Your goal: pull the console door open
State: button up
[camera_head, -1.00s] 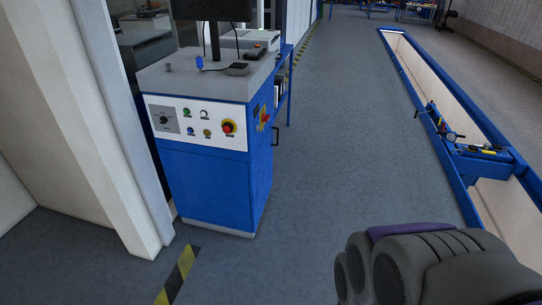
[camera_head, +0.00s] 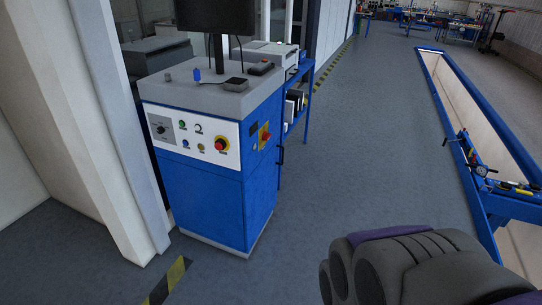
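The blue console (camera_head: 205,195) stands left of centre, with a grey top and a white control panel (camera_head: 194,134) on its front. A small dark handle (camera_head: 281,155) sticks out at the far edge of its right side. The door's outline cannot be made out, and that side is seen at a steep angle. My arm shows at the lower right, apart from the console. My gripper's fingers are not in view.
A pale pillar (camera_head: 95,130) stands close to the console's left. A blue-framed pit (camera_head: 500,150) with a jack (camera_head: 475,165) runs along the right. A blue shelf (camera_head: 300,100) stands behind the console. Grey floor (camera_head: 345,150) between console and pit is clear.

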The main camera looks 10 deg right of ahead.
aim_at(260, 190)
jog(key=i+l, duration=0.4)
jog(key=i+l+u, duration=0.1)
jog(key=i+l, duration=0.75)
jog(key=i+l+u, duration=0.1)
jog(key=i+l, duration=0.3)
jog(key=l, duration=0.15)
jog(key=i+l, duration=0.35)
jog(key=l, duration=0.15)
jog(key=i+l+u, duration=0.1)
jog(key=i+l, duration=0.65)
jog(key=l, duration=0.25)
